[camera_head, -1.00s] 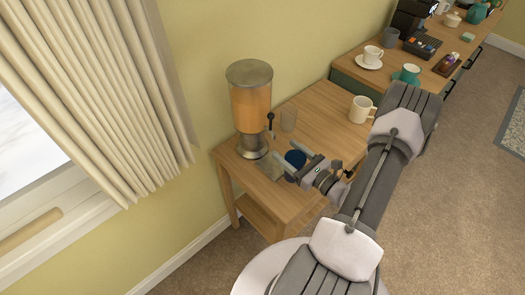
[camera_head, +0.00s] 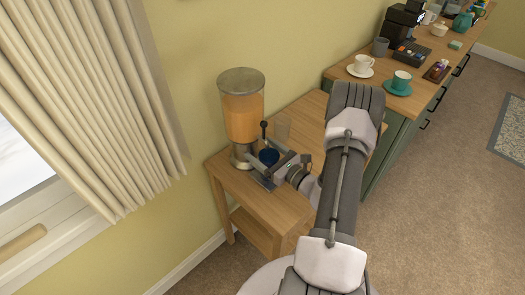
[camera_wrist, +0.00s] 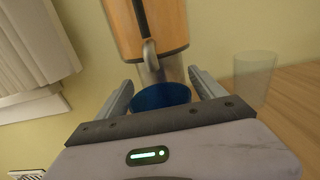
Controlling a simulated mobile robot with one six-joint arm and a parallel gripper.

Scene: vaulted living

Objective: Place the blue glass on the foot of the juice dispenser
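The blue glass (camera_head: 269,157) stands upright between the fingers of my gripper (camera_head: 273,172), close in front of the juice dispenser (camera_head: 243,112). In the wrist view, the blue glass (camera_wrist: 160,96) has a finger against or very near each side and sits in front of and below the spout (camera_wrist: 149,52). The dispenser has an orange-filled tank and a steel base. Its foot is mostly hidden behind my gripper and the glass. I cannot tell whether the bottom of the glass touches the foot.
A clear glass (camera_wrist: 254,80) stands right of the dispenser on the small wooden table (camera_head: 302,112). A wall and curtain lie behind and left. A sideboard to the right holds a white cup (camera_head: 362,64), a teal cup (camera_head: 401,80) and a black machine (camera_head: 400,30).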

